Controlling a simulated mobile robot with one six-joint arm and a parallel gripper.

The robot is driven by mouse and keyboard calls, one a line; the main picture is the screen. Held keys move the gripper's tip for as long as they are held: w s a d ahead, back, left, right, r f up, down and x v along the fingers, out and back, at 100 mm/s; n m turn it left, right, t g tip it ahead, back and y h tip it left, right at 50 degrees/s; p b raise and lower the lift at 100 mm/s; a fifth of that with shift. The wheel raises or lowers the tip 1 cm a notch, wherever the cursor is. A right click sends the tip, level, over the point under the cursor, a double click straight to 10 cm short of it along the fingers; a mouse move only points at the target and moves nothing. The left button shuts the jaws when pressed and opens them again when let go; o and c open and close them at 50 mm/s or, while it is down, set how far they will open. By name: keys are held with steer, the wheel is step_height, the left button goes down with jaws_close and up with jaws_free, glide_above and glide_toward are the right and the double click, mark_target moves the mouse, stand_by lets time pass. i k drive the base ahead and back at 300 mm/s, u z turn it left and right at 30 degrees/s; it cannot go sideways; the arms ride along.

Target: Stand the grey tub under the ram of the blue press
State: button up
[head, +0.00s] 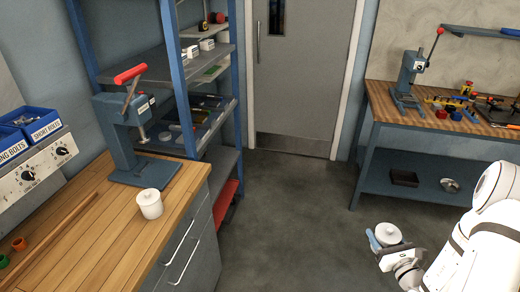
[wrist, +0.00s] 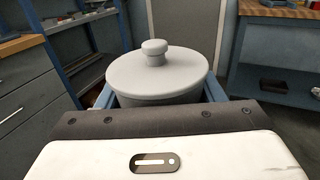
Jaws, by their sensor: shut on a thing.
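My gripper (head: 378,243) is shut on a lidded grey tub (head: 388,232), held upright over the floor at the lower right, away from both benches. In the wrist view the grey tub (wrist: 157,78) sits between the blue fingers, its round lid and knob on top. A blue-grey press (head: 122,138) with a red handle stands on the left wooden bench, its ram (head: 143,135) above its base plate. A second blue-grey press (head: 407,78), with a red knob on its lever, stands on the right bench.
A white lidded tub (head: 149,205) stands on the left bench (head: 85,245) in front of that press. Blue bolt bins (head: 30,126) are farther left. The right bench (head: 385,104) carries small coloured parts. The floor (head: 295,190) between the benches is clear.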

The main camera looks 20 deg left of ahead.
mark_target(154, 171)
steer(key=u, duration=0.05)
steer(key=i, duration=1.6)
